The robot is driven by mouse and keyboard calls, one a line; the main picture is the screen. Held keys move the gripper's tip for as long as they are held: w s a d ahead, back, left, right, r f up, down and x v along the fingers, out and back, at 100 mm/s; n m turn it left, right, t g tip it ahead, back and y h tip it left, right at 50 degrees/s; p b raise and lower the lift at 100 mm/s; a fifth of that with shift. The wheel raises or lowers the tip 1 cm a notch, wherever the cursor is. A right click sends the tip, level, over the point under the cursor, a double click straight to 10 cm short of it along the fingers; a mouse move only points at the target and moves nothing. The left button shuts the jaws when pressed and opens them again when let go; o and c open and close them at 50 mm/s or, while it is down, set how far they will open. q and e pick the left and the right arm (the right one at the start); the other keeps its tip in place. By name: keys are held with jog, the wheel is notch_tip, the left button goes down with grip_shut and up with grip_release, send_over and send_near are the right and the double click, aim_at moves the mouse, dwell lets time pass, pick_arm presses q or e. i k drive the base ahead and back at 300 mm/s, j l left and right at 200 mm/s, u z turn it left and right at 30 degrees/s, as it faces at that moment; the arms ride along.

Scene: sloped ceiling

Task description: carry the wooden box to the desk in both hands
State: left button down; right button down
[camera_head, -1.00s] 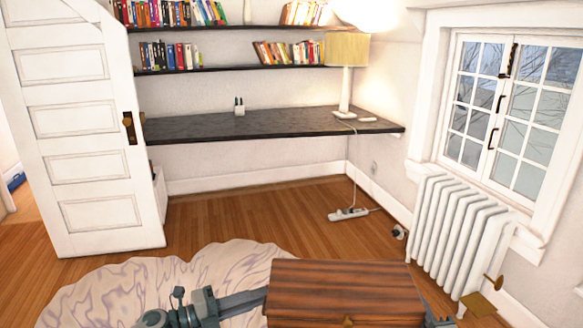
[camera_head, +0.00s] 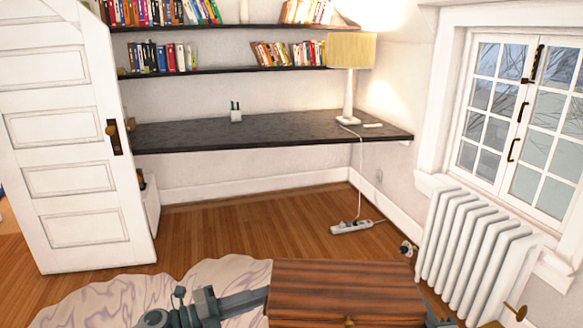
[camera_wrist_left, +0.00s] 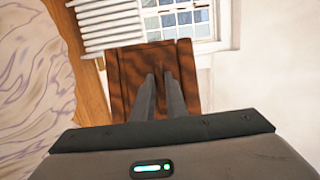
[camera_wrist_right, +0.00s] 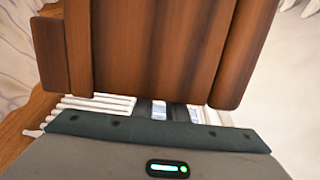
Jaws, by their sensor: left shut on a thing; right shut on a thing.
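The wooden box (camera_head: 340,283) is dark striped brown with a small knob on its front, low in the middle of the head view. My left gripper (camera_head: 262,297) is shut on its left side; in the left wrist view its fingers (camera_wrist_left: 160,97) reach onto the box (camera_wrist_left: 125,75). My right gripper is at the box's right side, mostly cut off by the frame edge in the head view; the box (camera_wrist_right: 165,50) fills the top of the right wrist view and largely hides the fingers. The desk (camera_head: 270,130) is a dark slab along the far wall, ahead of the box.
A lamp (camera_head: 351,75) and a small pen holder (camera_head: 236,116) stand on the desk; most of its top is bare. A power strip (camera_head: 351,227) lies on the floor below. A white door (camera_head: 65,150) is left, a radiator (camera_head: 478,255) right.

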aim_at(266, 129)
jog(key=i, duration=3.95)
jog(key=u, duration=0.15)
